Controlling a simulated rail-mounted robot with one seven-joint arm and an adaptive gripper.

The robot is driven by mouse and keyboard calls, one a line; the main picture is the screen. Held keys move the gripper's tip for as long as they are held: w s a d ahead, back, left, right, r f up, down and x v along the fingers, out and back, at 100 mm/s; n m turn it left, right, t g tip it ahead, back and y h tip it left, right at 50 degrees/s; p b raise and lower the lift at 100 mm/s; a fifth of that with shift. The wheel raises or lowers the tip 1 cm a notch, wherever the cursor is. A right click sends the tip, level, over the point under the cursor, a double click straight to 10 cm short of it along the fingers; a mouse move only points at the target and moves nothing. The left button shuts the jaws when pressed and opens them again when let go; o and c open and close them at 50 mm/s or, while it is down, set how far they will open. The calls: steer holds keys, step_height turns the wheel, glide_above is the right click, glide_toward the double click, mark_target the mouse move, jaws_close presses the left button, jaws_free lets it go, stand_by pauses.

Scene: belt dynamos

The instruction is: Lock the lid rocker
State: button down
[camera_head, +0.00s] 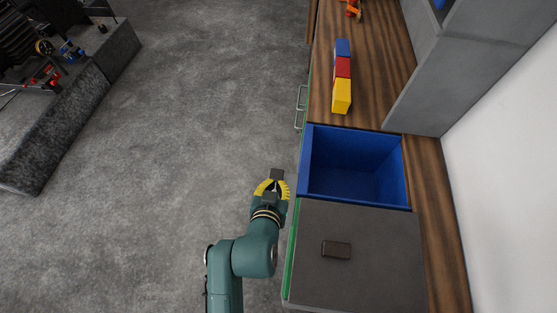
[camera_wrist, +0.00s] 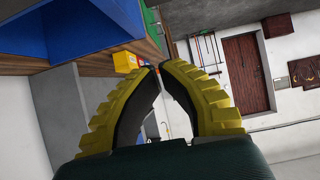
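A flat dark grey lid panel (camera_head: 385,262) covers the near part of the wooden counter, beside an open blue bin (camera_head: 355,187). A small dark block (camera_head: 336,249), perhaps the rocker, sits on the panel; its tilt cannot be made out. My gripper (camera_head: 276,178) is left of the bin and counter edge, apart from the panel and block. In the wrist view, the yellow-backed fingers of my gripper (camera_wrist: 158,67) curve together and their tips meet, with nothing seen between them. The bin's blue wall (camera_wrist: 85,25) shows at the upper left there.
Yellow (camera_head: 341,96), red (camera_head: 343,67) and blue (camera_head: 342,47) blocks stand in a row on the counter beyond the bin. A grey cabinet (camera_head: 460,75) rises at the right. Metal handles (camera_head: 299,108) stick out from the counter front.

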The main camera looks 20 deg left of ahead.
steer(key=f, duration=0.1)
steer(key=b, duration=0.2)
glide_above(279, 177)
steer(key=s, duration=0.1)
step_height(279, 177, down, 6)
steer(key=shift+s+d+r, duration=0.15)
steer(key=f, duration=0.2)
steer(key=w+f, duration=0.1)
steer(key=f, duration=0.1)
steer(key=shift+w+b, duration=0.1)
steer(key=shift+b, duration=0.25)
